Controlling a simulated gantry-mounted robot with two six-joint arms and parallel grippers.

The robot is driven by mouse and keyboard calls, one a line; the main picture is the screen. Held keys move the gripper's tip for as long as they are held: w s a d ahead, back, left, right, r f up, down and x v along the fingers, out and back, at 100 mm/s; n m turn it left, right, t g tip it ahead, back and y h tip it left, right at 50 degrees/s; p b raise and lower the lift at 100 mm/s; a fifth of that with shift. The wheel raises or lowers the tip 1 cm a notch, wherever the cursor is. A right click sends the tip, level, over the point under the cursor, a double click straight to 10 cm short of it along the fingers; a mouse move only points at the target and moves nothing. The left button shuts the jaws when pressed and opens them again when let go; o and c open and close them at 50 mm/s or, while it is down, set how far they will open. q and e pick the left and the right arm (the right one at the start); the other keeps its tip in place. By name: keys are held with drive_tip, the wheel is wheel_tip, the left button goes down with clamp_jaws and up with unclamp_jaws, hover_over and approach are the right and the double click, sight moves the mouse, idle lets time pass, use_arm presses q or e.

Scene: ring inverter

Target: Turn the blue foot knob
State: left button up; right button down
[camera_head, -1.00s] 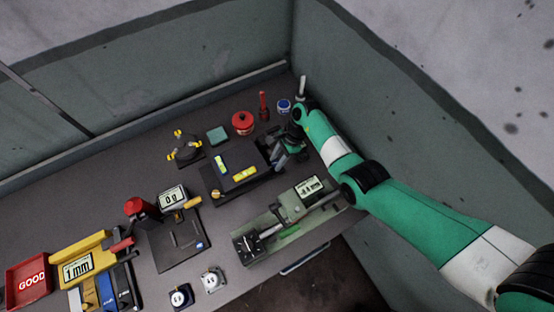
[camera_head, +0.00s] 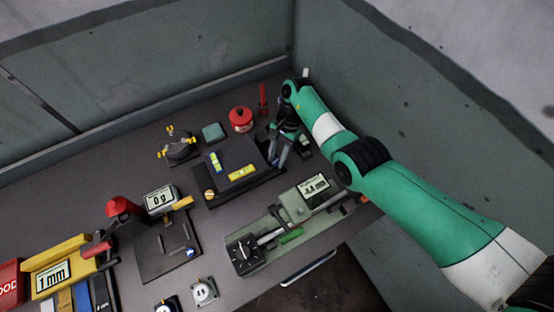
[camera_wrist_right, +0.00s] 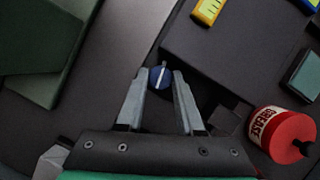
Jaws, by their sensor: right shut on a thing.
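The blue foot knob (camera_wrist_right: 160,77) shows in the right wrist view as a small round blue cap with a pale line across it. It sits beside the edge of the dark levelling plate (camera_wrist_right: 215,50). My right gripper (camera_wrist_right: 158,76) is shut on the knob, with a grey finger on either side. In the head view my right gripper (camera_head: 278,160) reaches down at the right end of the plate (camera_head: 262,186), and the knob is hidden there. Two yellow-green vials (camera_head: 241,172) lie on the plate. My left gripper is not in view.
A red grease tin (camera_head: 240,120) and a teal block (camera_head: 213,132) stand behind the plate. A green-grey measuring device (camera_head: 295,205) lies in front, close to my right arm. A scale (camera_head: 160,250) stands at left. The wall is close on the right.

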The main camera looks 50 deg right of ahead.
idle(0.4)
drive_tip(key=c, duration=0.5)
unclamp_jaws()
drive_tip(key=shift+c, duration=0.2)
drive_tip(key=p+v, duration=0.1)
drive_tip(key=v, duration=1)
drive_tip(key=shift+r+p, duration=0.3)
drive_tip(key=shift+r, duration=0.05)
